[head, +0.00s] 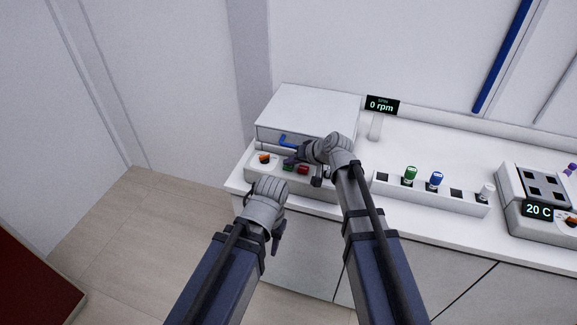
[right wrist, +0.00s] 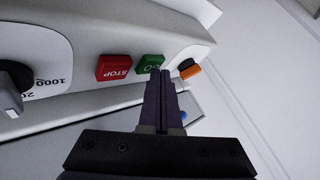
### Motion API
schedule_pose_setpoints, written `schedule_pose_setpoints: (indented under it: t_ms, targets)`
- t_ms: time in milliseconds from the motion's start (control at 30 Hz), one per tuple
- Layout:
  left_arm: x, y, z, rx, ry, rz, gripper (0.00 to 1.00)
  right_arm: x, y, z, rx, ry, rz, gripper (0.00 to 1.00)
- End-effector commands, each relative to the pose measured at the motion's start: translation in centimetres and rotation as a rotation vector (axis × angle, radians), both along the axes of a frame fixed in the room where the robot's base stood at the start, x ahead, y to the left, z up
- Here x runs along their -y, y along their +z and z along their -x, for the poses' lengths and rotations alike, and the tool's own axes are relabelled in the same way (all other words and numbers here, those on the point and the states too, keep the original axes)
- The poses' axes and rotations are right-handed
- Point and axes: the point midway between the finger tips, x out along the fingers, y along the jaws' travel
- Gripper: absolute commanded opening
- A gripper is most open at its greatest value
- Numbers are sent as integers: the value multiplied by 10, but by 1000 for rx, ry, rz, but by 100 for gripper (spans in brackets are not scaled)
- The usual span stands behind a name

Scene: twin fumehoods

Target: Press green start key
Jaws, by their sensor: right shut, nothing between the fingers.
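The green start key (head: 288,168) is on the front panel of a white machine (head: 308,103), left of the red STOP key (head: 303,170). In the right wrist view the green key (right wrist: 148,62) is just beyond the tips of my right gripper (right wrist: 161,72). Those fingers are shut and empty, and their tips overlap the key's lower edge. I cannot tell whether they touch it. In the head view my right gripper (head: 290,160) is over the panel by the key. My left gripper (head: 276,240) hangs in front of the bench, its jaw state unclear.
An orange-marked knob (head: 264,158) is at the panel's left end, and a blue handle (head: 287,141) is above the keys. A display (head: 382,105) reads 0 rpm. A rack (head: 430,194) with capped vials and a 20 C block unit (head: 540,210) stand to the right.

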Motion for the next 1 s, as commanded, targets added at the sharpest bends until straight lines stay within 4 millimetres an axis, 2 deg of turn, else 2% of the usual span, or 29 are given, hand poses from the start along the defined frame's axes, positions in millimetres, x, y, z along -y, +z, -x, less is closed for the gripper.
schedule_pose_setpoints:
  t_ms: [367,733,1000]
  targets:
    - [0,-1,0,0,0,0,44,0,-1,0,-1,1,0,0]
    - [0,16,0,0,0,0,44,0,16,0,-1,1,0,0]
    - [0,16,0,0,0,0,44,0,16,0,0,0,0,0]
